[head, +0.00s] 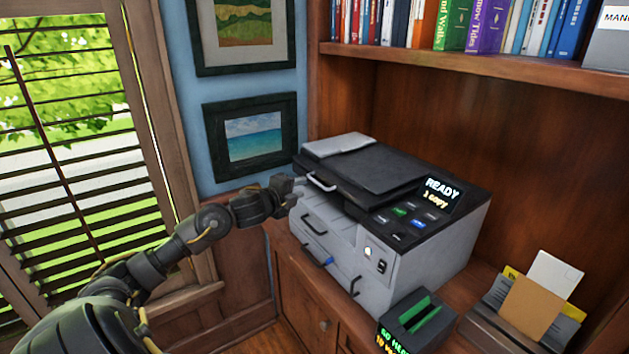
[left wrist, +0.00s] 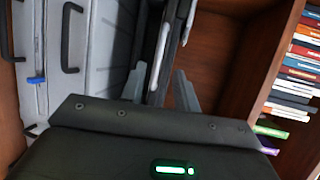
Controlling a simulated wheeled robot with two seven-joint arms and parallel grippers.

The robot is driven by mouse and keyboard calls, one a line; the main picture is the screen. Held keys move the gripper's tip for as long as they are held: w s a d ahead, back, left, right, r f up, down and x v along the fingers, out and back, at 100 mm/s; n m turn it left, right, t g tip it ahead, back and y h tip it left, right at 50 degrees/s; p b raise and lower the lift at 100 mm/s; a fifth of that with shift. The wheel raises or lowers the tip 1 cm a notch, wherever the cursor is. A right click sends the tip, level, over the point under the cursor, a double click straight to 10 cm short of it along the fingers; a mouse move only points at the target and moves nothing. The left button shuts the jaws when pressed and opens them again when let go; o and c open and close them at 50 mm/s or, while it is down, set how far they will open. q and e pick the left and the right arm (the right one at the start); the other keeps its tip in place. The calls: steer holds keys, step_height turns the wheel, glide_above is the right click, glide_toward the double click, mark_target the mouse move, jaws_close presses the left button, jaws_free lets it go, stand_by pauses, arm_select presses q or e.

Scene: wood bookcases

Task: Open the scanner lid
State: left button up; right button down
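The grey and black scanner (head: 440,252) stands on a wood cabinet top. Its black lid (head: 375,168) lies flat, or nearly so, over the body. A pale bar handle (head: 321,183) sits on the lid's front left edge. My left gripper (head: 302,184) is at that edge, just left of the handle. In the left wrist view my left gripper's fingers (left wrist: 160,88) stand apart, with the light and dark edge of the scanner (left wrist: 163,45) ahead of and between them. I cannot tell whether they touch the handle. My right gripper is in neither view.
The control panel (head: 410,215) reads "READY 1 COPY". A dark box with a green slot (head: 418,318) and a paper holder (head: 520,310) stand in front and right. A book shelf (head: 470,62) hangs above the scanner. Framed pictures (head: 250,140) and a shuttered window (head: 75,150) are left.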

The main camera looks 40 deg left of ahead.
mark_target(315, 180)
arm_select(q)
steer(key=p+x, duration=0.2)
steer(key=x, duration=0.7)
steer(key=shift+w, duration=0.1)
steer(key=shift+d+f, duration=0.1)
steer(key=shift+f, duration=0.1)
jaws_close()
